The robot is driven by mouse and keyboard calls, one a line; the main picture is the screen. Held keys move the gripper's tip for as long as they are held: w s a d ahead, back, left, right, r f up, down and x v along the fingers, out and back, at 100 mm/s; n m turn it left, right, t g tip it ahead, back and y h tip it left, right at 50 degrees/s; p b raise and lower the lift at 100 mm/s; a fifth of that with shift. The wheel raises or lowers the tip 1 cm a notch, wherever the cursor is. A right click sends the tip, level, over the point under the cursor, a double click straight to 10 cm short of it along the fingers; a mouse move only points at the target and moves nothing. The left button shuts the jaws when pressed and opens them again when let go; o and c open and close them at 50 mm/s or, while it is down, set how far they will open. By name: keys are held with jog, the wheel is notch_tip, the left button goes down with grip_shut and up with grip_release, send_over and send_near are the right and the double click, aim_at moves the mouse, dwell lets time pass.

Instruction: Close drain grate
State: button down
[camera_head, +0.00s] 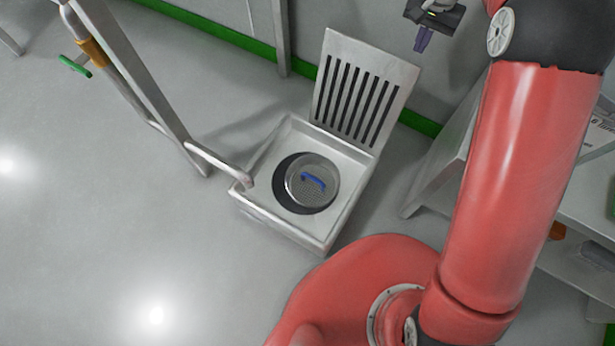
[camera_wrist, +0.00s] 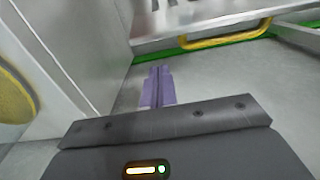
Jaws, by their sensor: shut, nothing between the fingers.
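The drain grate (camera_head: 365,88) is a pale slotted metal plate. It stands raised and leans back at the far side of the square drain box (camera_head: 277,224), whose top is open. Inside the box a round strainer (camera_head: 330,192) with a blue handle sits over a dark round hole. My gripper (camera_head: 421,42) is above and to the right of the grate's upper edge in the head view, apart from it in the picture. Its purple fingers (camera_wrist: 157,82) are together and empty in the wrist view. The wrist view shows no clear view of the grate.
A metal frame with a pipe (camera_head: 215,163) reaches the box's left corner. A green valve handle (camera_head: 75,66) is at upper left. A shelf unit (camera_head: 445,165) stands to the right. A yellow bar (camera_wrist: 225,37) shows in the wrist view. The left floor is clear.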

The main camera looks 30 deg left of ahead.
jog(key=shift+f, duration=0.15)
notch_tip(320, 180, down, 6)
jog(key=b, duration=0.3)
dwell(1.1)
jog(key=shift+s+f, duration=0.1)
jog(key=shift+s+b, duration=1.8)
jog(key=shift+s, duration=5.45)
notch_tip(320, 180, up, 11)
jog(key=p, duration=0.8)
jog(key=shift+d+p, duration=0.3)
jog(key=shift+d, duration=0.1)
jog(key=shift+f, duration=0.1)
